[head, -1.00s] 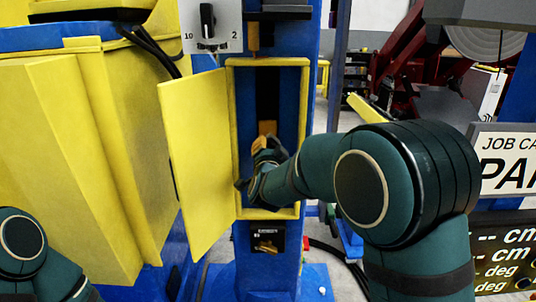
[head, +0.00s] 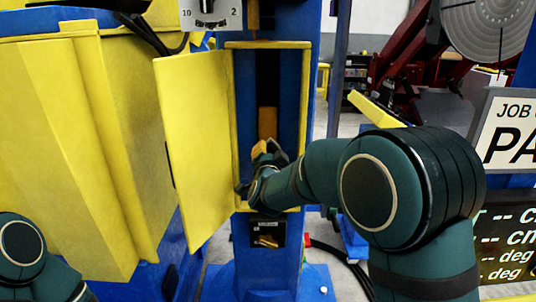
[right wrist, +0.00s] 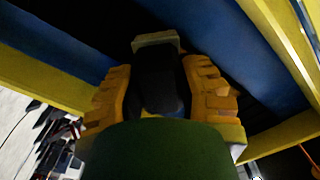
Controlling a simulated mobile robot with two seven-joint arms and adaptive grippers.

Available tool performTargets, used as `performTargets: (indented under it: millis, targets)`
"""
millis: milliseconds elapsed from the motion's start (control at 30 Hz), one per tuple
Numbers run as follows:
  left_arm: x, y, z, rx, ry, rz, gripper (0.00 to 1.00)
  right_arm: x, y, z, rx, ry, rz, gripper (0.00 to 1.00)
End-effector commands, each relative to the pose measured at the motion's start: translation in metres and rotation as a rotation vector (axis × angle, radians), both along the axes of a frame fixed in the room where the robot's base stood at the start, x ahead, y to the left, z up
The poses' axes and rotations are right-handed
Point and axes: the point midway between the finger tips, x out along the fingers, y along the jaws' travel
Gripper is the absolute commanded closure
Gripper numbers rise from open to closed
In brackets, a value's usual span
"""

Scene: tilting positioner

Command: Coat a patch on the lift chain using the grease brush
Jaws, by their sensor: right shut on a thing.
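My right gripper (head: 264,158) reaches into the open yellow-framed cabinet (head: 307,110) on the blue column. In the right wrist view its orange fingers (right wrist: 163,85) are shut on the dark body of the grease brush (right wrist: 158,85), which has a pale tan block (right wrist: 157,40) at its far end. A dark vertical band, where the lift chain (head: 268,80) would be, runs down inside the cabinet; I cannot make out links. An orange-brown upright piece (head: 267,122) shows on this band just above the gripper. Contact between brush and band cannot be told. My left gripper is out of view.
The cabinet's yellow door (head: 195,150) stands open to the left. A dial panel (head: 210,14) is above it. A large yellow housing (head: 70,150) fills the left. A job card sign (head: 510,130) and a readout panel (head: 508,245) stand at the right.

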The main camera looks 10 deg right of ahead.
Motion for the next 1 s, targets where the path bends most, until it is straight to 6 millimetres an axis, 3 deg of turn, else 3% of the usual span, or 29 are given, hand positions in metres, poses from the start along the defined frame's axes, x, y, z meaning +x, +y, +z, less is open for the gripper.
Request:
performTargets:
  millis: [200,567,1000]
  targets:
    - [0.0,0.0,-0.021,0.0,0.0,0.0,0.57,-0.001,0.0,-0.02,0.001,-0.002,0.0,0.98]
    - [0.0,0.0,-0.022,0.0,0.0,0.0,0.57,-0.002,0.001,-0.02,0.001,-0.002,0.001,0.98]
    - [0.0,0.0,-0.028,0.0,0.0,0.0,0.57,-0.037,0.008,-0.021,0.001,-0.001,0.001,0.98]
